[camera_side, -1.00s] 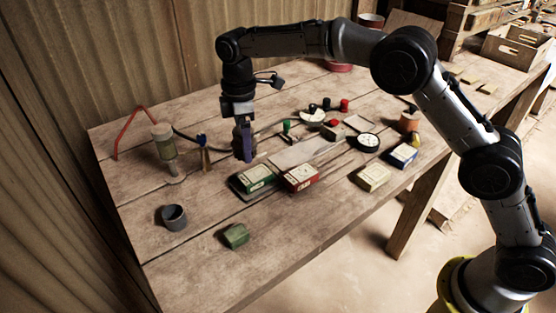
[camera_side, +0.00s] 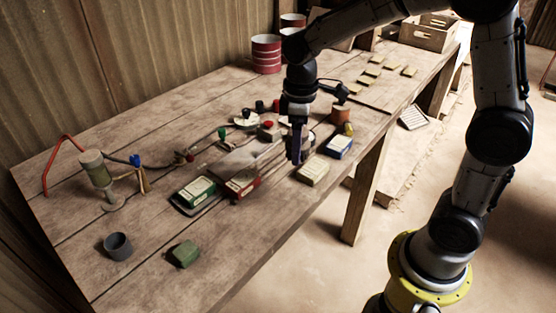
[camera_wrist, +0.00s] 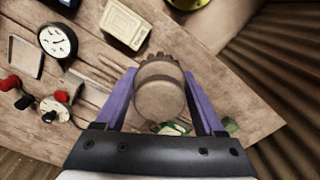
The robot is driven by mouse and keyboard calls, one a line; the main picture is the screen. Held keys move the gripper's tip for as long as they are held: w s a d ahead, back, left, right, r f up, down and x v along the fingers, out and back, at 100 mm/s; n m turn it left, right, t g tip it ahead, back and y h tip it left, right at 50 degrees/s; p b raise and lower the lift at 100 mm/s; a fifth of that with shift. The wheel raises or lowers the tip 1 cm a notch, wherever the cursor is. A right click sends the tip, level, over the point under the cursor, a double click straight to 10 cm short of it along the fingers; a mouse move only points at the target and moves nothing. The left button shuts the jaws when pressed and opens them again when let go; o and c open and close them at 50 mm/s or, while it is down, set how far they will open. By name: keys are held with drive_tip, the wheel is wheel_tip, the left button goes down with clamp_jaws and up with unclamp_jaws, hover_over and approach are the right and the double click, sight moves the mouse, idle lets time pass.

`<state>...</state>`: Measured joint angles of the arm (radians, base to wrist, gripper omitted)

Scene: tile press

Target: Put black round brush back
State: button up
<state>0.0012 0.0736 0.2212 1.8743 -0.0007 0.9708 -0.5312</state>
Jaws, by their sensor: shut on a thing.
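My gripper (camera_side: 297,158) hangs upright above the table, just left of a cream box. In the wrist view my gripper (camera_wrist: 160,105) has its two purple fingers on either side of a round brownish piece with a dark, ragged rim, which I take to be the black round brush (camera_wrist: 160,98). The fingers are shut on it. In the side view the brush is hardly distinguishable from the dark fingers. The brush hides part of the table below it. I cannot tell which spot is the brush's own place.
The cream box (camera_side: 313,172), blue box (camera_side: 339,147), red box (camera_side: 242,184) and green box (camera_side: 195,190) stand nearby. A copper-coloured can (camera_side: 341,115) is behind. A round dial (camera_wrist: 58,40) shows in the wrist view. A grey cup (camera_side: 118,247) and green block (camera_side: 184,254) stand at front left, with bare wood around.

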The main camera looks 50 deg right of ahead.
drive_tip(key=s+d+r+m, duration=0.1)
drive_tip(key=s+d+r, duration=0.1)
drive_tip(key=s+d, duration=0.2)
drive_tip(key=w+f, duration=0.3)
drive_tip(key=w, duration=0.1)
drive_tip(key=w+d+f, duration=0.1)
drive_tip(key=w+f, duration=0.1)
drive_tip(key=w, duration=0.3)
drive_tip(key=w+f, duration=0.3)
drive_tip(key=w, duration=0.1)
drive_tip(key=shift+w+d+f, duration=0.25)
drive_tip(key=shift+d+f, duration=0.05)
drive_tip(key=shift+w+f, duration=0.5)
drive_tip(key=shift+f, duration=1.55)
drive_tip(key=shift+f, duration=0.15)
drive_tip(key=o, duration=1.2)
